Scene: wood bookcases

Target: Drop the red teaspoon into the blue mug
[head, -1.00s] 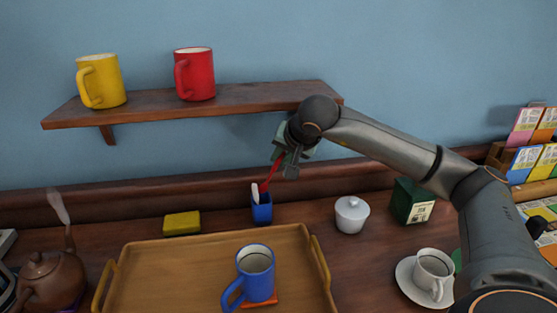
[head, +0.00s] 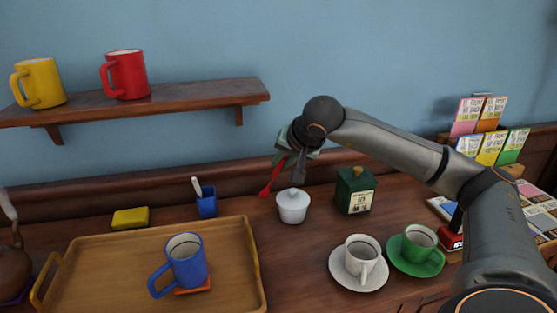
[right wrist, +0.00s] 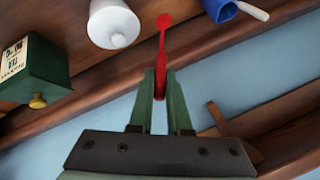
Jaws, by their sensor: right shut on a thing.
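My right gripper (head: 287,166) is shut on the red teaspoon (head: 270,182) and holds it in the air, tilted, with the bowl end hanging down. The spoon's bowl shows just left of the white sugar bowl in the head view. In the right wrist view the teaspoon (right wrist: 162,45) sticks out from between the green fingers (right wrist: 160,90). The blue mug (head: 188,265) stands upright on an orange coaster on the wooden tray (head: 225,290), its handle to the left. It is left of and nearer than the gripper. My left gripper is not in view.
A blue holder (head: 207,206) with a white-handled utensil stands behind the tray, beside a yellow block (head: 130,218). The white lidded bowl (head: 293,207), green tin (head: 355,193) and two cups on saucers stand to the right. A shelf (head: 190,96) with yellow and red mugs hangs above.

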